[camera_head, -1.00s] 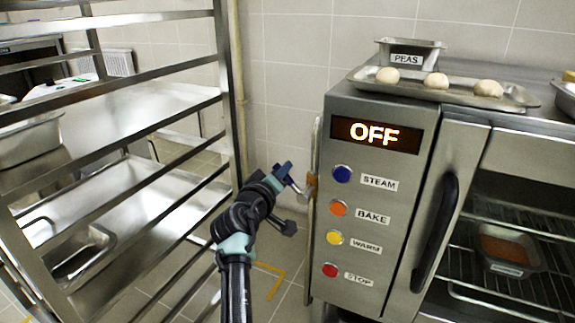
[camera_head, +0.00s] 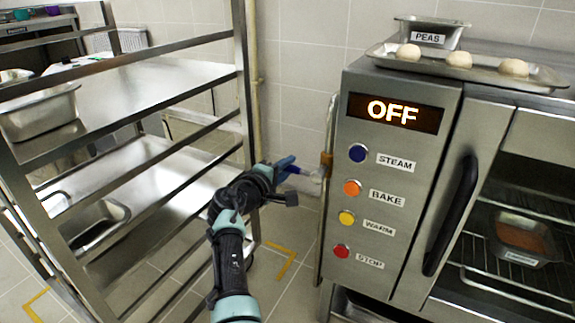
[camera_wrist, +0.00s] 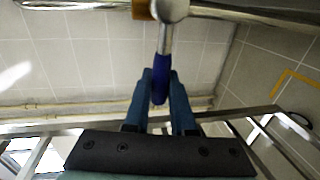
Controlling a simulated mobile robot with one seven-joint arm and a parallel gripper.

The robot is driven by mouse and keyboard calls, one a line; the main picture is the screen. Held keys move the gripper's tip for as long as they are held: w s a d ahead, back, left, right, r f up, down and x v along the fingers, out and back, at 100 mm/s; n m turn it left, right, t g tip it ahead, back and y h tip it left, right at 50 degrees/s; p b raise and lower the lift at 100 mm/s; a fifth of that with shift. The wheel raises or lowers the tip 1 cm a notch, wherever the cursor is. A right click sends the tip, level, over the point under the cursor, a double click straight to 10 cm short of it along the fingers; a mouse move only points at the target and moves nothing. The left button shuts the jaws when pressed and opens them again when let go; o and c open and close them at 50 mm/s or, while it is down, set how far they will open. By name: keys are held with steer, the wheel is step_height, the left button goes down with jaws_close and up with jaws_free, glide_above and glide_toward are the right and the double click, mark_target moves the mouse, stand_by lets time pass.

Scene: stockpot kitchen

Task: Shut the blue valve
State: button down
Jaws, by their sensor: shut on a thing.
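The blue valve lever (camera_wrist: 160,85) shows in the wrist view, with a blue sleeve on a metal stem that runs up to a round metal hub (camera_wrist: 168,8). My gripper (camera_wrist: 160,82) has its two blue fingers on either side of the sleeve and is shut on it. In the head view my gripper (camera_head: 284,165) is at the left side of the oven, by the pipe. There the lever (camera_head: 305,172) points left from the brass fitting (camera_head: 326,160), and my fingers partly hide it.
The oven (camera_head: 400,180) stands right of my gripper, with an OFF display (camera_head: 394,112) and coloured buttons. A metal rack (camera_head: 245,90) with trays stands close on the left. Dough balls lie on a tray (camera_head: 540,80) on the oven. The gap between rack and oven is narrow.

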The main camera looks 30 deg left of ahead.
steer(key=shift+f, duration=0.2)
stand_by(0.4)
steer(key=c, duration=1)
jaws_free()
steer(key=shift+c, duration=0.2)
steer(key=shift+s+r+p, duration=0.25)
steer(key=shift+s+p, duration=0.1)
steer(key=shift+p, duration=0.1)
steer(key=s+r+p, duration=0.2)
steer(key=s+p, duration=0.4)
steer(key=s, duration=0.6)
steer(key=shift+a+p, duration=0.2)
steer(key=shift+p, duration=0.15)
